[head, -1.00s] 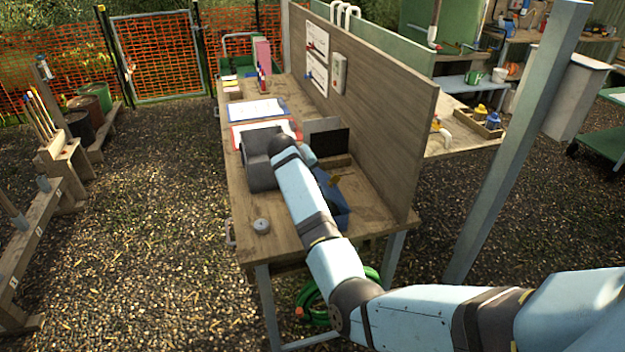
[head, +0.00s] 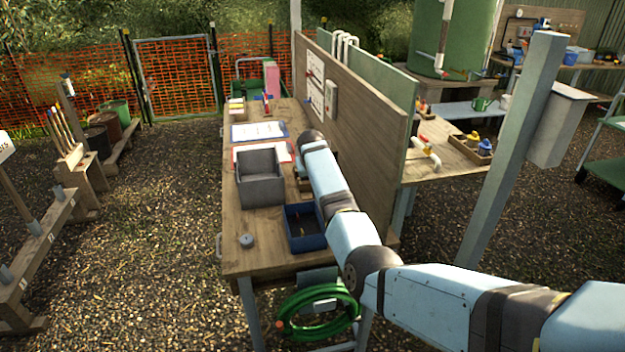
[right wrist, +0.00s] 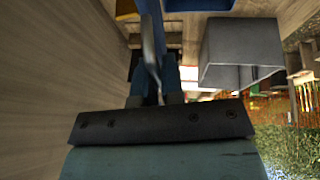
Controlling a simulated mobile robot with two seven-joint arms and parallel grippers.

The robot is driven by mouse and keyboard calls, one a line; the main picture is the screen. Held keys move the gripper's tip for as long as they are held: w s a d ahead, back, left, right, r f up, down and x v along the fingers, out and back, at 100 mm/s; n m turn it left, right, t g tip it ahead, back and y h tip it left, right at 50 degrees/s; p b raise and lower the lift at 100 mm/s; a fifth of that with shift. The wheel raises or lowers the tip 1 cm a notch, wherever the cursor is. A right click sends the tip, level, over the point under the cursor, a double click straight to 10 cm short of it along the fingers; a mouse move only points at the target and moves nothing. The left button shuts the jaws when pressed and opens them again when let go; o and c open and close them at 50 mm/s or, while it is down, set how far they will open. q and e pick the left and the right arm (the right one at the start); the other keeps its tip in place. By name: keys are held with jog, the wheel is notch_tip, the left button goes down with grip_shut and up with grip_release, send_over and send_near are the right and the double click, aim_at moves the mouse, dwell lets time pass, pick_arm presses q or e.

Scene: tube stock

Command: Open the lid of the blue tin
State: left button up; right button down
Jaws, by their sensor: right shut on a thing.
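The blue tin (head: 306,243) stands on the near part of the wooden bench. Its inside is uncovered from above, with small red and yellow bits in it. Part of a blue wall, seemingly the tin's, shows at the top of the right wrist view (right wrist: 200,4). My right arm passes along the tin's right side and hides what is behind it. In the right wrist view my right gripper (right wrist: 157,72) is shut on a thin blue piece that looks like the lid (right wrist: 147,18) seen edge-on. The exact contact is unclear. My left gripper is not in view.
An open grey box (head: 262,192) stands beyond the tin, to its left. A small grey round thing (head: 246,241) lies on the bench's front left. A wooden panel (head: 365,130) closes off the bench's right side. Clipboards (head: 258,132) lie farther back.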

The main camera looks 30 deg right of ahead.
jog(key=shift+s+d, duration=0.1)
jog(key=shift+d, duration=0.3)
jog(key=c, duration=1.3)
grip_release()
jog(key=shift+d, duration=0.1)
jog(key=b+v, duration=0.1)
jog(key=v, duration=1.2)
jog(key=shift+r, duration=0.35)
jog(key=shift+s+f, duration=0.1)
jog(key=shift+s, duration=0.05)
